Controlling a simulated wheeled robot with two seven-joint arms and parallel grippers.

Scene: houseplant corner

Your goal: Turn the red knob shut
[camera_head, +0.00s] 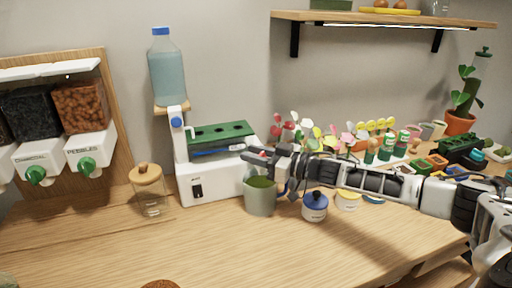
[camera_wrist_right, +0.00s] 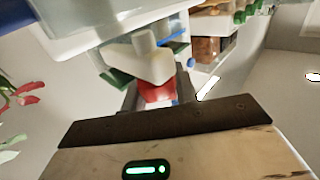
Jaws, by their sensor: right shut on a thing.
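The red knob (camera_wrist_right: 155,92) shows in the right wrist view, just below a white rounded fitting (camera_wrist_right: 150,60). My right gripper (camera_wrist_right: 157,98) is shut on the knob, a finger on either side. In the head view my right gripper (camera_head: 252,156) reaches in from the right to the right end of a white appliance (camera_head: 215,180); the knob is hidden there behind the gripper. A grey-green cup (camera_head: 260,199) with a green inside stands on the table just below the gripper. My left gripper is in neither view.
A blue-lidded pot (camera_head: 315,207) stands below my right arm.

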